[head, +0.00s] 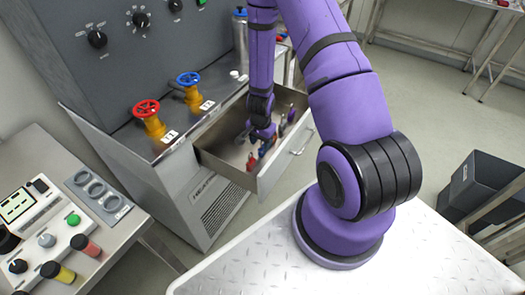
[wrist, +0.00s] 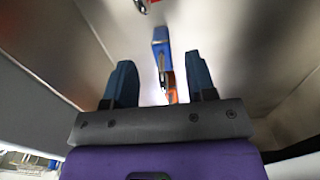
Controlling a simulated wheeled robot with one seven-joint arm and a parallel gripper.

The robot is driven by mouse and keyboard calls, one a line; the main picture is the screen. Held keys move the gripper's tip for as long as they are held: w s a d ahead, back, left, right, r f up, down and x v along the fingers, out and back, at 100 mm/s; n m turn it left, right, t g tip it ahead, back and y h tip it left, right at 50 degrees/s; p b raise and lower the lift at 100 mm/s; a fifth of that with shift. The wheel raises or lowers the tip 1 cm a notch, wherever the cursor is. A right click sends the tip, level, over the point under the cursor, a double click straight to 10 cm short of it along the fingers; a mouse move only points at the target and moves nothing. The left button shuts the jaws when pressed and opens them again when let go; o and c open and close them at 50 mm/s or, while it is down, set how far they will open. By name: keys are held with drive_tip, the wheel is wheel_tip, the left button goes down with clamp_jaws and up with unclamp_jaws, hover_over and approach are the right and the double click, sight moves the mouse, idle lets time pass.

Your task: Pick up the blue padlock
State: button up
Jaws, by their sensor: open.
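The open drawer (head: 222,168) holds several small items, and my gripper (head: 254,136) reaches down into it from above. In the wrist view my gripper (wrist: 161,68) is open, its two dark blue fingers apart with nothing held between them. A blue block-like thing, seemingly the blue padlock (wrist: 160,40), lies on the drawer floor beyond the fingertips, roughly in line with the gap. A small blue thing, perhaps the same padlock (head: 265,148), shows just below my gripper in the head view. Whether the fingers touch it, I cannot tell.
A red item (head: 252,162) lies in the drawer near the front wall; an orange-red thing (wrist: 172,86) shows between the fingers. The drawer walls stand close around my gripper. A red valve wheel (head: 146,108) and a blue one (head: 188,79) stand on the cabinet to the left.

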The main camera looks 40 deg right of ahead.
sight(261, 149)
drive_tip(key=shift+a+f, duration=0.1)
drive_tip(key=shift+f, duration=1.6)
clamp_jaws()
drive_tip(key=shift+r, duration=0.1)
